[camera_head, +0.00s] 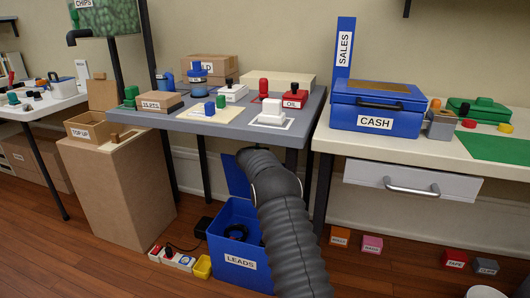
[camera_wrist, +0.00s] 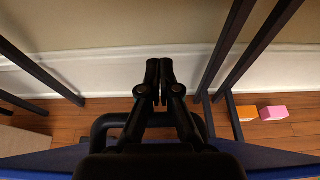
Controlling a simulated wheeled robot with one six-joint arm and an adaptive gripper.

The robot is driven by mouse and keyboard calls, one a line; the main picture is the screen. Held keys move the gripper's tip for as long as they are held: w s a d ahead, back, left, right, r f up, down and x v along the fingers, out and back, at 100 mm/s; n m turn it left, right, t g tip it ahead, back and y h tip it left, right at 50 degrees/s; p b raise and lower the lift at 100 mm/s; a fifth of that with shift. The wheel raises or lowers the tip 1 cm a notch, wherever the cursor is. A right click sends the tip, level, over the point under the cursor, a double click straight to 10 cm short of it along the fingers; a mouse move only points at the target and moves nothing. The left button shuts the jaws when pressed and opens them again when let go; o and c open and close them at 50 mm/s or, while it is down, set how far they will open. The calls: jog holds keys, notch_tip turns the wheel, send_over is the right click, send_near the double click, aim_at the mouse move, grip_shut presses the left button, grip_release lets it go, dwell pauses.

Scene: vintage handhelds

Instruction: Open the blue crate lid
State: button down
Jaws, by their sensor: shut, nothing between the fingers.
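The blue crate (camera_head: 222,240), labelled LEADS, stands on the floor below the grey table. Its blue lid (camera_head: 234,176) stands raised at the back, so the crate is open and dark cable shows inside. My arm covers the crate's right part and hides my gripper in the head view. In the wrist view my gripper (camera_wrist: 160,75) is shut and empty, its fingertips towards the wall. A blue edge, apparently the lid (camera_wrist: 40,162), spans the bottom of that view. A black loop-shaped bar (camera_wrist: 106,121), perhaps the lid's handle, shows around the fingers; contact cannot be told.
Table legs (camera_wrist: 245,50) and the white baseboard (camera_wrist: 60,72) are close beyond my gripper. A cardboard box (camera_head: 115,195) stands left of the crate. Small boxes (camera_head: 372,244) sit on the floor to the right.

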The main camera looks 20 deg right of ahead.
jog(key=shift+f, duration=0.25)
jog(key=v, duration=1.2)
jog(key=s+a+f+n+t+h+b, duration=0.1)
jog(key=s+a+f+n+t+b, duration=0.15)
jog(key=s+a+f+n, duration=0.35)
jog(key=s+a+f+n+t+h+b, duration=0.15)
jog(key=a+f+n+b, duration=0.25)
jog(key=f+n, duration=0.4)
notch_tip(320, 180, up, 4)
jog(key=s+n+t+h, duration=0.1)
jog(key=s+n+h, duration=0.1)
jog(key=n, duration=0.2)
jog(key=x, duration=1.4)
jog(key=shift+y, duration=0.25)
